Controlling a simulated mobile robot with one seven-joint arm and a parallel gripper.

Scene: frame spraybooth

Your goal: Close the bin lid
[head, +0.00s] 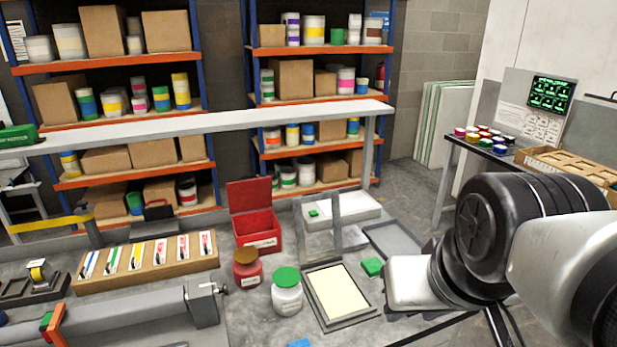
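A red bin (260,236) with a white label on its front stands on the grey work surface, near the middle. Its red lid (250,195) stands up at the back edge, so the bin is open. Part of the inside shows dark red; the bottom is hidden. My arm comes in from the right and covers the lower right of the view. Its nearest part is well to the right of the bin and apart from it. I cannot make out my gripper's fingers.
A brown-lidded red jar (247,270) and a green-lidded white jar (287,293) stand in front of the bin. A wooden block with coloured cards (150,264) is to its left. A clear-sided stand (339,222) is close on its right. A long pale beam (215,122) crosses behind.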

